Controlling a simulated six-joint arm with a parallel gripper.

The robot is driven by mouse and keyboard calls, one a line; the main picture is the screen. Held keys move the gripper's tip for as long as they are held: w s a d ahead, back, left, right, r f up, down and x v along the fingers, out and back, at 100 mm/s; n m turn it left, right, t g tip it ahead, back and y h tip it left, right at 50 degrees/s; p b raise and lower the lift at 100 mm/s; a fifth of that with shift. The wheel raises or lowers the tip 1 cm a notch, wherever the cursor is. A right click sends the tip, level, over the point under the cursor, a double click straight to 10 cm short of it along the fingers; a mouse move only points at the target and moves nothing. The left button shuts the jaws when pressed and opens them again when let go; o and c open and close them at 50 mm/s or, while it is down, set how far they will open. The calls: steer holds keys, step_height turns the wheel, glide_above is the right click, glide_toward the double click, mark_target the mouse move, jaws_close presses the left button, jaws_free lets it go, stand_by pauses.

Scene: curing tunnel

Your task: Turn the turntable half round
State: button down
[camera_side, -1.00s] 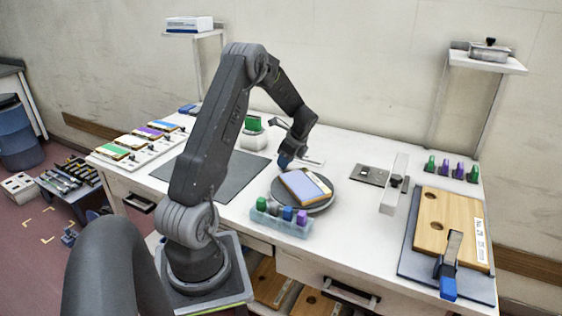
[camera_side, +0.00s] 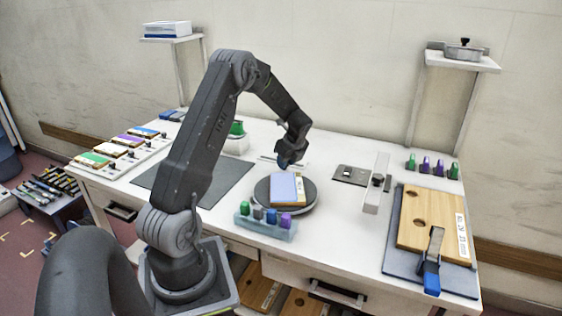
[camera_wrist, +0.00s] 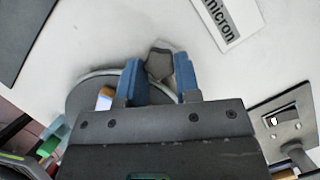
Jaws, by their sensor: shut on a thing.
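The turntable (camera_side: 261,196) is a round dark grey disc with a paler rim, near the middle of the bench. A flat block (camera_side: 286,187) with a lilac-blue top and a wooden edge lies on it. My gripper (camera_side: 285,164) is at the far edge of the disc, pointing down. In the wrist view, its blue fingers (camera_wrist: 157,82) are shut on a dark grey knob (camera_wrist: 158,62) at the turntable's rim. The disc (camera_wrist: 84,94) shows there on the left, partly hidden by the gripper body.
A clear rack (camera_side: 264,228) of coloured pegs stands close before the disc. A white upright bar (camera_side: 377,184) and a dark plate (camera_side: 349,175) are to the right. Further right is a clamped wooden board (camera_side: 428,226). A dark mat (camera_side: 200,180) lies left, behind my arm.

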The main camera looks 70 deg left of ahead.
steer(key=shift+w+d+m+t, duration=0.35)
steer(key=shift+w+d+m, duration=0.15)
steer(key=shift+w+m, duration=0.35)
steer(key=shift+w+d+m+t, duration=0.35)
steer(key=shift+w+d+m, duration=0.15)
steer(key=shift+w+m, duration=0.35)
steer(key=shift+w+d+m+t, duration=0.3)
steer(key=shift+w+d+m, duration=0.25)
steer(key=shift+d+m, duration=0.25)
steer(key=shift+w+d+m+t, duration=0.3)
steer(key=shift+w+d+m, duration=0.25)
steer(key=shift+m, duration=0.35)
steer(key=shift+w+d+m+t+h, duration=0.15)
steer(key=shift+w+d+m+t, duration=0.2)
steer(key=shift+d+m, duration=0.35)
steer(key=shift+w+d+m+t+h, duration=0.15)
steer(key=shift+w+d+m+t, duration=0.15)
steer(key=shift+d+m, duration=0.4)
steer(key=shift+w+d+m+t+h, duration=0.15)
steer(key=shift+d+m+t+h, duration=0.1)
steer(key=shift+d+m, duration=0.75)
steer(key=shift+w+d+m+t+h, duration=0.15)
steer(key=shift+d+m+t+h, duration=0.1)
steer(key=shift+d+m, duration=0.75)
steer(key=c, duration=0.8)
jaws_free()
steer(key=v, duration=1.4)
